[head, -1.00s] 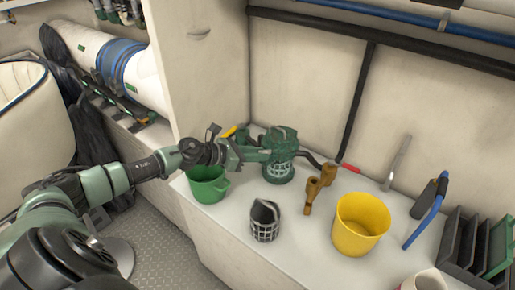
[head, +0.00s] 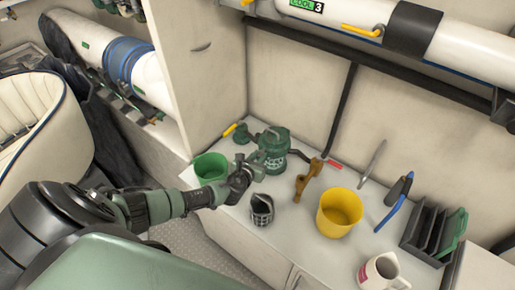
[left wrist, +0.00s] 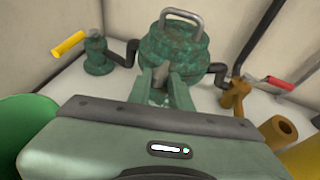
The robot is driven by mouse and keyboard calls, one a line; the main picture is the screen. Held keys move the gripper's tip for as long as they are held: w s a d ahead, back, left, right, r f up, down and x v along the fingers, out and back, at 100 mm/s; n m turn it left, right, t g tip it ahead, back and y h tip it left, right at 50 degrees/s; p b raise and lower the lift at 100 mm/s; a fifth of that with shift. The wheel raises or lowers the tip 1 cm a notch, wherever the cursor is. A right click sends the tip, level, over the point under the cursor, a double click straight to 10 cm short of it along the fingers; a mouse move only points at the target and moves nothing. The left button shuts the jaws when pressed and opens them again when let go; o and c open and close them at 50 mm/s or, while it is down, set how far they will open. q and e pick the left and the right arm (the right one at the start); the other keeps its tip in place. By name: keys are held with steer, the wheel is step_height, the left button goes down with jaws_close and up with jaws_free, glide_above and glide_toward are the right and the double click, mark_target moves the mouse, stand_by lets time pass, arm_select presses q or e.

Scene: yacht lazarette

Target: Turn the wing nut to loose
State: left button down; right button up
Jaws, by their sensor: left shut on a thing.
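The green sea strainer (head: 274,150) stands at the back of the white counter. In the left wrist view its round, mottled green body (left wrist: 178,48) has a grey loop handle on top. My left gripper (head: 256,166) is at the near left side of the strainer. In the left wrist view its fingers (left wrist: 163,84) are shut on a small grey-brown piece, which looks like the wing nut (left wrist: 162,71), in front of the strainer body. The fingers hide much of the nut. My right gripper is in neither view.
A green bucket (head: 210,167) stands left of the strainer. A grey mesh basket (head: 261,210) is in front. A bronze fitting (head: 307,180), a yellow bucket (head: 339,213) and a mug (head: 381,272) stand to the right. A yellow-handled valve (head: 242,133) is behind left.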

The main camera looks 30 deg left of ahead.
arm_select(q)
steer(key=shift+w+d+r+n+y+p, duration=0.1)
steer(key=shift+d+n+y+p, duration=0.1)
steer(key=shift+n+y+p, duration=0.55)
steer(key=shift+n+g+y, duration=0.3)
steer(key=shift+n+y, duration=0.05)
steer(key=shift+y, duration=0.1)
steer(key=c, duration=1.3)
jaws_free()
steer(key=shift+v, duration=3.85)
